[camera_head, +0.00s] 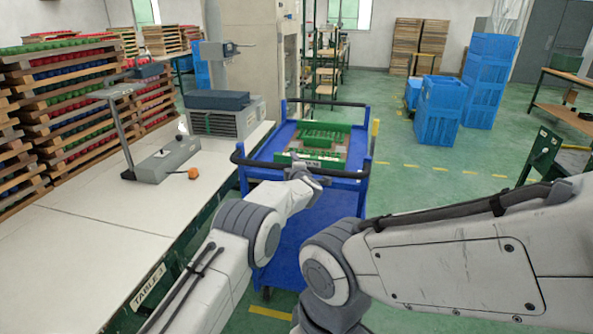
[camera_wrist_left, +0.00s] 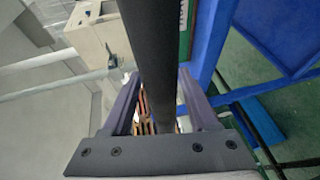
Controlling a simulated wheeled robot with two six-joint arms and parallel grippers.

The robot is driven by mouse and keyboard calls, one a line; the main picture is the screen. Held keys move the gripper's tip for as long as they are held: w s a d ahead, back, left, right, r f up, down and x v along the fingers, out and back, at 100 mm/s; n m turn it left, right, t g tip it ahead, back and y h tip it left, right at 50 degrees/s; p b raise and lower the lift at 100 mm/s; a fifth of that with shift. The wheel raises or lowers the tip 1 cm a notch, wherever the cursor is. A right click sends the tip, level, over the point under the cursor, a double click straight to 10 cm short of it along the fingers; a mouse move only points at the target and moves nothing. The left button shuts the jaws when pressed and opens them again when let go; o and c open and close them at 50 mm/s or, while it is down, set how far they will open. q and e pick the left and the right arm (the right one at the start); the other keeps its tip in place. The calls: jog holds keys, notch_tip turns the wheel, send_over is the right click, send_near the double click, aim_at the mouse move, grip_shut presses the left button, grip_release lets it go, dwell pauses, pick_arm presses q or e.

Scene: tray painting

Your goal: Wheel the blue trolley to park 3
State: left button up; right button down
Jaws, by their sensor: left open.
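The blue trolley (camera_head: 345,200) stands beside the long white table, with a black push handle (camera_head: 262,165) at its near end. Its blue frame also shows in the left wrist view (camera_wrist_left: 207,45). My left gripper (camera_head: 302,172) is at this near handle. In the left wrist view the open fingers of my left gripper (camera_wrist_left: 162,80) lie either side of the dark handle bar (camera_wrist_left: 157,60); I cannot tell whether they touch it. My right arm shows in the head view, but its gripper does not. No park 3 label is readable.
Green trays (camera_head: 322,135) ride on the trolley's top deck. Stacked blue crates (camera_head: 440,115) stand at the back right. Yellow dashes (camera_head: 440,169) mark open green floor to the right.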

pick_arm(q)
jog(key=s+r+b, duration=0.1)
jog(key=s+b, duration=0.1)
jog(key=s, duration=0.7)
jog(key=shift+s+d+r, duration=0.4)
jog(key=shift+d, duration=0.05)
